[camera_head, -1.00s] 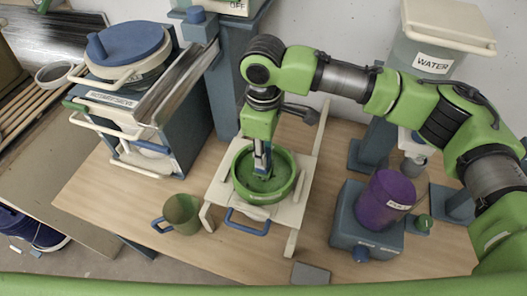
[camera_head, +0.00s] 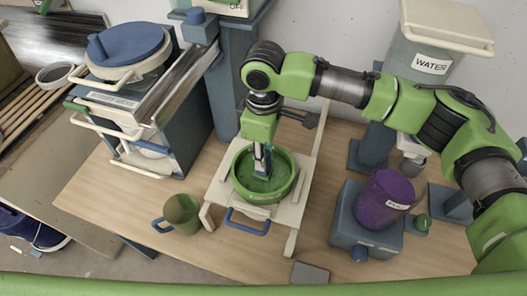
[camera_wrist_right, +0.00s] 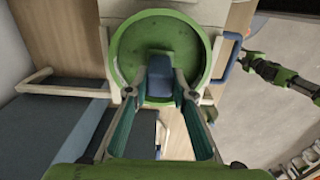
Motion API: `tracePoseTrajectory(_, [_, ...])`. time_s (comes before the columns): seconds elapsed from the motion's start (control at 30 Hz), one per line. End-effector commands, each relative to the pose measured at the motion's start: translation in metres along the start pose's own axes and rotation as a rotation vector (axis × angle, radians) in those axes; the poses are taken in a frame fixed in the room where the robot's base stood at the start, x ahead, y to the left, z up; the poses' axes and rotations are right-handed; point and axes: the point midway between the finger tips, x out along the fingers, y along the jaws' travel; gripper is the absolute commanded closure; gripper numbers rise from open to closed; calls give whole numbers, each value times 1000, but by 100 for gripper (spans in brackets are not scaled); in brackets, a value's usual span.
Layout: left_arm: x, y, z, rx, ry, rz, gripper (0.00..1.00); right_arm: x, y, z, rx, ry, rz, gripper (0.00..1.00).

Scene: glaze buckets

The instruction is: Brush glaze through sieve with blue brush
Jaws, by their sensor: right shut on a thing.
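The green round sieve (camera_head: 285,183) sits on a cream stand (camera_head: 221,197) on the table, with green glaze showing inside its rim. My right gripper (camera_head: 259,150) points down over the sieve. It is shut on the blue brush (camera_head: 260,166), which reaches down into the sieve. In the right wrist view the brush (camera_wrist_right: 186,82) sits between my right fingers (camera_wrist_right: 176,90), in front of the green sieve (camera_wrist_right: 130,62). The brush's bristle end is hard to make out. A green and black arm, apparently my left, shows small in that view; its gripper (camera_wrist_right: 252,60) is too small to read.
A green mug (camera_head: 181,213) with a blue handle stands left of the stand. A purple container (camera_head: 381,202) on a blue-grey base stands right. A lidded bucket (camera_head: 128,48) stands back left, and a WATER container (camera_head: 437,62) back right. The front table is mostly clear.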

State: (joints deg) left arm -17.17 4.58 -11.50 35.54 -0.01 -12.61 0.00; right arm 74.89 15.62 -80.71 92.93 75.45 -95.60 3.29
Motion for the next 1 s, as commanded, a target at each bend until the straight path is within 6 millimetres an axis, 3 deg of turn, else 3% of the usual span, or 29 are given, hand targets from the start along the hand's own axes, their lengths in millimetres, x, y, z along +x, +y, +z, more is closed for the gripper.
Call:
tracePoseTrajectory(0.3, [-1,0,0,0,-1,0,75,4,-2,2,0,-4,-5,100])
tracePoseTrajectory(0.7, [-28,-2,-2,0,-1,-1,75,4,-2,36,2,-12,-8,100])
tracePoseTrajectory(1.0, [-28,-2,-2,0,-1,-1,75,7,-2,39,2,-13,-7,100])
